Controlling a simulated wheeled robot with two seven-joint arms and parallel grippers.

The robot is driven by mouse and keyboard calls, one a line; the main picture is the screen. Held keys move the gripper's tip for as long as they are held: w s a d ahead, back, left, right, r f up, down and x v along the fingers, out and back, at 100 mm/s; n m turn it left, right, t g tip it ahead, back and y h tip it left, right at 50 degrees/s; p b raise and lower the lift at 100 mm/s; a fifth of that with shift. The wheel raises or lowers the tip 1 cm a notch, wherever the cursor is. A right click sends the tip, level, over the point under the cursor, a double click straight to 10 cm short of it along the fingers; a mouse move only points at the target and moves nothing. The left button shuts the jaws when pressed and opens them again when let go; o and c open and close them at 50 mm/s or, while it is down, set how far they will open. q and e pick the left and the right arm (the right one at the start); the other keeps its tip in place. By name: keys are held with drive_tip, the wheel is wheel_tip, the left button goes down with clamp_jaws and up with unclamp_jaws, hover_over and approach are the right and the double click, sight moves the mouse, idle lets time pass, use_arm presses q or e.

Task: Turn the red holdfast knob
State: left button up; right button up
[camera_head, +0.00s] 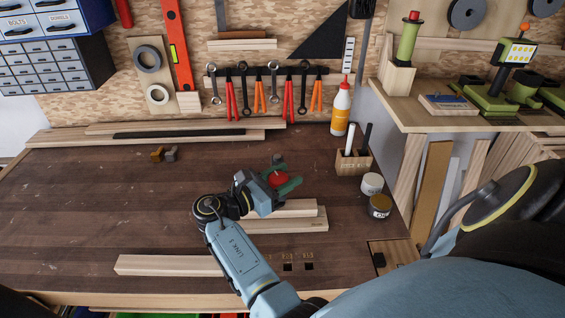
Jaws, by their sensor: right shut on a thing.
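The red holdfast knob (278,179) shows near the middle of the workbench, beside a green part of the holdfast (291,187). A dark upright piece stands just behind it. My right gripper (270,182) reaches in from the lower left of the knob and is shut on it. The gripper covers part of the knob and the holdfast's left side, so the fingertips are hard to make out. My left gripper is not in view.
Light wooden boards (285,226) lie just in front of the holdfast, and another board (170,265) lies near the front edge. Two small jars (380,206) and a pencil block (353,162) stand to the right. The bench's left side is mostly clear.

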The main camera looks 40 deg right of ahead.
drive_tip(key=m+g, duration=0.2)
drive_tip(key=g, duration=0.1)
drive_tip(key=shift+y+b, duration=0.3)
drive_tip(key=m+g, duration=0.1)
drive_tip(key=g+y+b, duration=0.1)
drive_tip(key=shift+s+f+m+g, duration=0.15)
drive_tip(key=shift+s+m+g, duration=0.05)
drive_tip(key=shift+m+g, duration=0.2)
drive_tip(key=m+g+y+b, duration=0.1)
drive_tip(key=b, duration=0.1)
drive_tip(key=m+g+y+b, duration=0.1)
drive_tip(key=g, duration=0.1)
drive_tip(key=m+g+y+b, duration=0.1)
drive_tip(key=b, duration=0.1)
drive_tip(key=shift+s+a+f+m+g+b, duration=0.15)
drive_tip(key=shift+s+a+m+g+b, duration=0.15)
drive_tip(key=shift+m+g, duration=0.1)
drive_tip(key=shift+s+m+g+y+b, duration=0.1)
drive_tip(key=shift+m+g+y+b, duration=0.6)
drive_tip(key=shift+b, duration=0.4)
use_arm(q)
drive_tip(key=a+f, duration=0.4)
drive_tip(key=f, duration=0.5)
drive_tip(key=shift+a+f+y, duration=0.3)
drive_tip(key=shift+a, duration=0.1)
use_arm(e)
drive_tip(key=shift+r, duration=0.2)
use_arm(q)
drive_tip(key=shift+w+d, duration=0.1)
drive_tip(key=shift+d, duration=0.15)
